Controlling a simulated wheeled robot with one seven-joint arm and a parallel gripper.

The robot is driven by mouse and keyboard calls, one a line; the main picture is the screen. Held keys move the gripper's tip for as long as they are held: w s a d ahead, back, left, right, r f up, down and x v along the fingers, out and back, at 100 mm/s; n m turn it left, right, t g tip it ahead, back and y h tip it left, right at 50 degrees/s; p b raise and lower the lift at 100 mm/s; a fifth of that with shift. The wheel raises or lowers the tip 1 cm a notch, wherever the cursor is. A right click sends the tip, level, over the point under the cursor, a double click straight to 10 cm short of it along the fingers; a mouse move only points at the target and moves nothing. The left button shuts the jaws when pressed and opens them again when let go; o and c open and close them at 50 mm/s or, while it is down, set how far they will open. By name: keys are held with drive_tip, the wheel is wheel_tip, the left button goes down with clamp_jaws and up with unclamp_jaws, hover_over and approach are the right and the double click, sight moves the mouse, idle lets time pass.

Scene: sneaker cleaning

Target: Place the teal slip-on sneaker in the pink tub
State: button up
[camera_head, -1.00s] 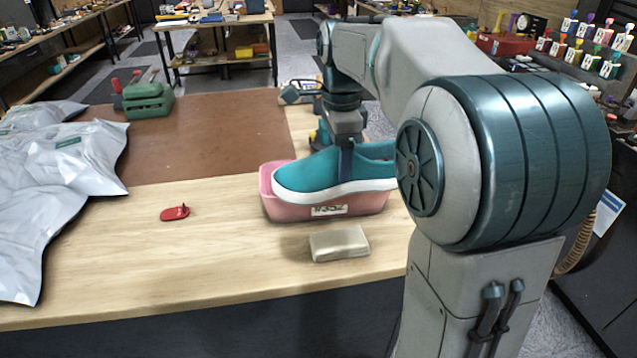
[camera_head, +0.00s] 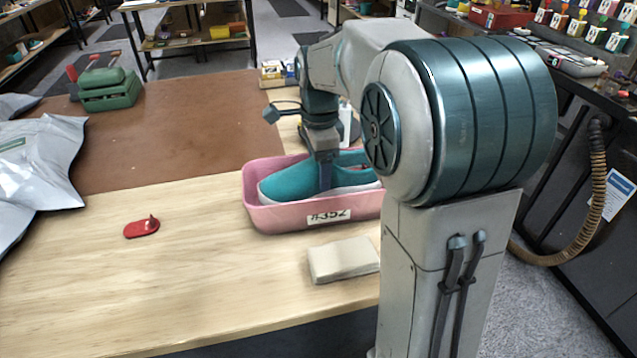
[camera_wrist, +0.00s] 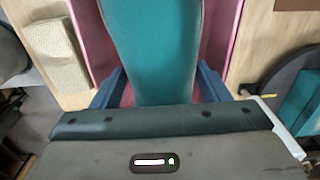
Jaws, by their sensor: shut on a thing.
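The teal slip-on sneaker (camera_head: 296,181) has a white sole and sits down inside the pink tub (camera_head: 282,217), its toe to the left and its lower part hidden by the tub's front wall. The tub carries a label with "#352". My gripper (camera_head: 326,180) reaches down into the tub and is shut on the sneaker around its middle. In the wrist view the teal upper (camera_wrist: 152,50) lies between the two blue fingers, with pink tub wall (camera_wrist: 222,35) on both sides. Whether the sole touches the tub floor is hidden.
A beige block (camera_head: 343,259) lies in front of the tub. A red tag-like item (camera_head: 142,227) lies to the left. The front left wood is clear.

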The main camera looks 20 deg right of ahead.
drive_tip(key=shift+f, duration=2)
drive_tip(key=shift+f, duration=0.1)
drive_tip(key=o, duration=0.9)
